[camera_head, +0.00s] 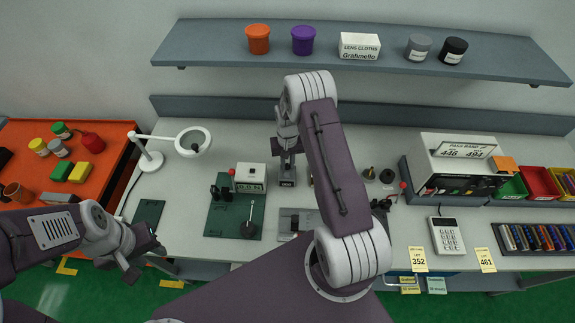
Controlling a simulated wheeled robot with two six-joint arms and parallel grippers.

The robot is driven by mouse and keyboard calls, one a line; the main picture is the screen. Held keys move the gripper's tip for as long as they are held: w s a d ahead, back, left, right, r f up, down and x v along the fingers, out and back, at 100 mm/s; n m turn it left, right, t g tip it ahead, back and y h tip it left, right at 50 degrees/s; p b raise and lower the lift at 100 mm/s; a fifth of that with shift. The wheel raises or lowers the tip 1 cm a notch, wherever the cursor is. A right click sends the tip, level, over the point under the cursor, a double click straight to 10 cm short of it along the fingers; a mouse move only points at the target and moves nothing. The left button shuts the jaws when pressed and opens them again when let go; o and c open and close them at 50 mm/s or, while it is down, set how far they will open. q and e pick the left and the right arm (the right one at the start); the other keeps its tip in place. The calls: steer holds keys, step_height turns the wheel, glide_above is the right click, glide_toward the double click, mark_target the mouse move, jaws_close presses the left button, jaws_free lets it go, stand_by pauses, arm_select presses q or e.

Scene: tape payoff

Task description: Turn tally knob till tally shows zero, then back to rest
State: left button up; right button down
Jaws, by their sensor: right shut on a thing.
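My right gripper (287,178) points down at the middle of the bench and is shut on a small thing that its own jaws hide. I cannot make out a tally or its knob in the grip, nor read a tally figure there. A white box reading 0.0 N (250,177) stands just left of that gripper. A black knob (369,173) and another dark knob (387,176) stand to the right of my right arm. My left gripper (146,262) hangs by the bench's front left edge, with its fingers apart and nothing between them.
My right arm hides the bench's middle. A lamp (150,160) and a green mat with a dark fixture (249,228) stand to the left. A pass band box (459,150), a calculator (447,236) and colored bins (540,183) stand to the right. A shelf (380,62) hangs above.

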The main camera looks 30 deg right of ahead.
steer(key=n+b, duration=0.1)
steer(key=n, duration=0.3)
steer(key=shift+w+r, duration=0.1)
steer(key=shift+w, duration=0.05)
steer(key=shift+n+b, duration=0.4)
steer(key=shift+n, duration=0.4)
steer(key=shift+r, duration=0.1)
steer(key=c, duration=1.3)
jaws_free()
steer(key=shift+c, duration=0.2)
